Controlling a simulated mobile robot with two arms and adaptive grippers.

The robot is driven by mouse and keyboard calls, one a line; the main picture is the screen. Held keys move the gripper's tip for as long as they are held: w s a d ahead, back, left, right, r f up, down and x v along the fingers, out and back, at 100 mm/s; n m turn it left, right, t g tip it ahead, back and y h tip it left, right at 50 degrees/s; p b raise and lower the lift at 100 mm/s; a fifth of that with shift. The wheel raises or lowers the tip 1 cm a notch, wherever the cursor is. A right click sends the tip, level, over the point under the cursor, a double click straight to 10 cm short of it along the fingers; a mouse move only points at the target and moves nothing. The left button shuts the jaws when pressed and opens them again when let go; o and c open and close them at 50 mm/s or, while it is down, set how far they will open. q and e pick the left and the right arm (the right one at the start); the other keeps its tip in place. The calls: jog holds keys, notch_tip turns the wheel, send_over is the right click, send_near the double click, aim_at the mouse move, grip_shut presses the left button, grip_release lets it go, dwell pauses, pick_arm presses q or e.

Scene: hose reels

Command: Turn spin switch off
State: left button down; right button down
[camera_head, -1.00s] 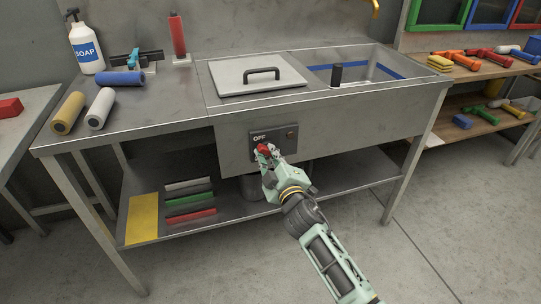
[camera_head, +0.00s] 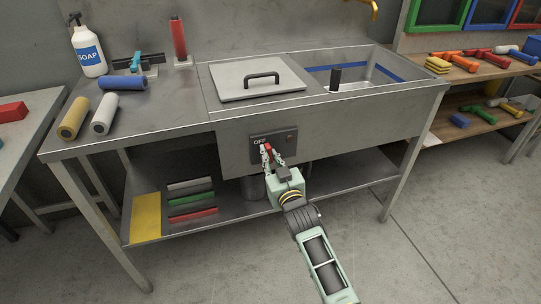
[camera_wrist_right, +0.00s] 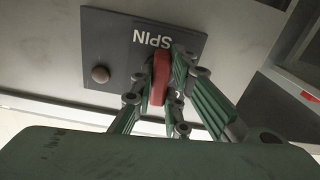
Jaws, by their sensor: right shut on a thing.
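The spin switch panel (camera_head: 283,149) is a dark plate on the sink unit's front, with "OFF" readable at its upper left in the head view. In the wrist view the panel (camera_wrist_right: 115,50) appears upside down with "SPIN" on it and a round dull brown-red light (camera_wrist_right: 100,74). The red switch handle (camera_wrist_right: 160,78) stands between the fingers of my right gripper (camera_wrist_right: 168,85), which is shut on it. In the head view my right gripper (camera_head: 272,156) reaches the panel from below and partly hides it. My left gripper is not in view.
The metal sink unit has a lidded part (camera_head: 258,78) and an open basin (camera_head: 358,77). A lower shelf (camera_head: 232,214) lies below and behind my arm. The floor in front is clear.

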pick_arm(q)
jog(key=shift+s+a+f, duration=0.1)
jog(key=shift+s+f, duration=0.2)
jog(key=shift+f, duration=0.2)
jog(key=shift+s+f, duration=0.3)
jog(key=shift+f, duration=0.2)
pick_arm(e)
jog(key=shift+f+m, duration=0.1)
jog(key=shift+m, duration=0.6)
jog(key=c, duration=1.7)
grip_release()
jog(key=v, duration=1.2)
pick_arm(q)
jog(key=shift+p, duration=0.3)
